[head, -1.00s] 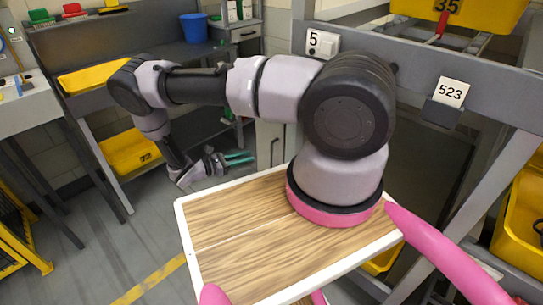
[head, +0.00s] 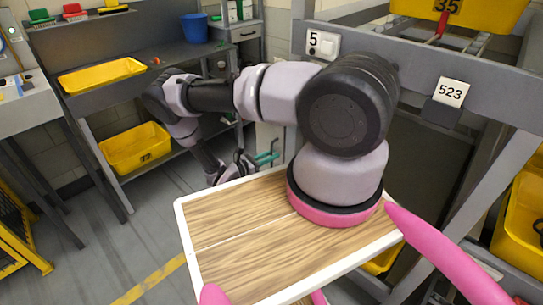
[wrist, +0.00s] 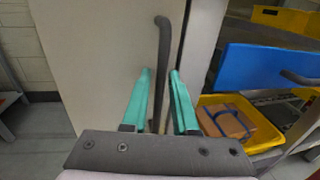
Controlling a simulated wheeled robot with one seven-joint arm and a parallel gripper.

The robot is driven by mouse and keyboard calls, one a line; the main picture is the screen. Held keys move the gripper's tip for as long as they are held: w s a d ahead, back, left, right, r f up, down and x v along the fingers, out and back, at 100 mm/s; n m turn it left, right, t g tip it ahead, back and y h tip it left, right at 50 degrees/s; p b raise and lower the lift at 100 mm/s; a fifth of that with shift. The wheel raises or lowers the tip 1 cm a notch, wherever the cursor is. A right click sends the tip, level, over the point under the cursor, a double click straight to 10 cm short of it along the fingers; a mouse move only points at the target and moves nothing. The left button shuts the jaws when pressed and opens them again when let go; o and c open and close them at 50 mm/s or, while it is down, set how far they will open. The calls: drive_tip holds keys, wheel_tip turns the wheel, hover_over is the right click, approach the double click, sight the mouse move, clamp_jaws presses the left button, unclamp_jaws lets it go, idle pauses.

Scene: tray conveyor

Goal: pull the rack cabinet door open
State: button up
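The rack cabinet door (wrist: 95,55) is a plain pale panel filling the upper left of the wrist view. Its dark upright bar handle (wrist: 163,45) runs down from a bent top end. My gripper (wrist: 161,74) has two teal fingers spread apart, one on each side of the handle in the picture. Whether either finger touches the bar I cannot tell. The handle's lower end is hidden by my gripper. In the head view my gripper (head: 267,157) is low beside a pale strip of the cabinet (head: 269,136), mostly hidden by my arm.
Right of the door in the wrist view are a blue panel (wrist: 262,68) and a yellow bin (wrist: 262,137) holding a brown box. In the head view a workbench (head: 95,95) with yellow trays stands at the left. The floor (head: 110,235) before it is clear.

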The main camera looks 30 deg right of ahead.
drive_tip(key=shift+d, duration=0.15)
clamp_jaws()
idle(1.4)
